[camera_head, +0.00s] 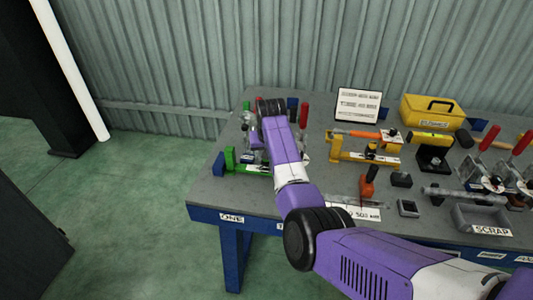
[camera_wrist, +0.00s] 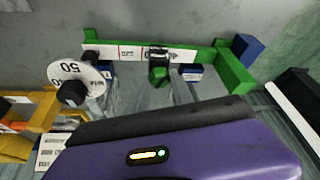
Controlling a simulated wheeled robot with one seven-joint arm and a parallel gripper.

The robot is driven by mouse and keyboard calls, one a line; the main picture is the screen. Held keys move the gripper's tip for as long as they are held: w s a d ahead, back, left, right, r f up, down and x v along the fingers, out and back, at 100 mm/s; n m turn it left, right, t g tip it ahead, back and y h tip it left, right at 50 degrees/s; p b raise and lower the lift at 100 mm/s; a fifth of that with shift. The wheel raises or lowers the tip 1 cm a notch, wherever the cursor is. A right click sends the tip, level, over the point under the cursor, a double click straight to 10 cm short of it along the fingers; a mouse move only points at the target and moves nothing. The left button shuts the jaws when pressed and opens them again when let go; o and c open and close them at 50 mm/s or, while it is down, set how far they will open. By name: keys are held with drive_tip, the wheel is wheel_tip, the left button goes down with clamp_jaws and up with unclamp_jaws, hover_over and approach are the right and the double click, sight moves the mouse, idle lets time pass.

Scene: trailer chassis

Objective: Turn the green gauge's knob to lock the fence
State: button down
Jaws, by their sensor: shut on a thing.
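The green gauge (camera_wrist: 235,72) lies on the bench, with a white scale strip along its bar. It also shows at the left end of the bench in the head view (camera_head: 231,160), partly covered by my arm. A green and black fence piece with a knob (camera_wrist: 159,73) sits at the middle of the strip in the wrist view. My gripper (camera_wrist: 150,80) is above the gauge, its grey fingers on either side of the knob and shut on it; the exact contact is hard to see. In the head view my arm hides the fingertips.
A white dial (camera_wrist: 88,72) marked 50 stands beside the gauge's end. A blue block (camera_head: 218,164) is at its other end. An orange gauge (camera_head: 350,152), red-handled clamps and a scrap tray (camera_head: 462,222) lie to the right. A yellow toolbox (camera_head: 432,111) and sign are behind.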

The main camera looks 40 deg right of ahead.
drive_tip(key=m+h+b, duration=0.1)
drive_tip(key=m, duration=0.2)
drive_tip(key=shift+w+a+f+m+g, duration=0.1)
drive_tip(key=shift+m+g, duration=0.3)
drive_tip(key=m+b, duration=0.2)
drive_tip(key=shift+w+f+m+g+h+b, duration=0.1)
drive_tip(key=shift+m+g+h+b, duration=0.2)
drive_tip(key=shift+g+h, duration=0.1)
drive_tip(key=m+g+b, duration=0.1)
drive_tip(key=m+b, duration=0.2)
drive_tip(key=b, duration=0.1)
drive_tip(key=m+g+b, duration=0.1)
drive_tip(key=m+b, duration=0.2)
drive_tip(key=b, duration=0.1)
drive_tip(key=shift+g, duration=0.3)
drive_tip(key=shift+r+m, duration=0.2)
drive_tip(key=shift+m, duration=0.1)
drive_tip(key=c, duration=1.1)
unclamp_jaws()
drive_tip(key=shift+w+r, duration=0.1)
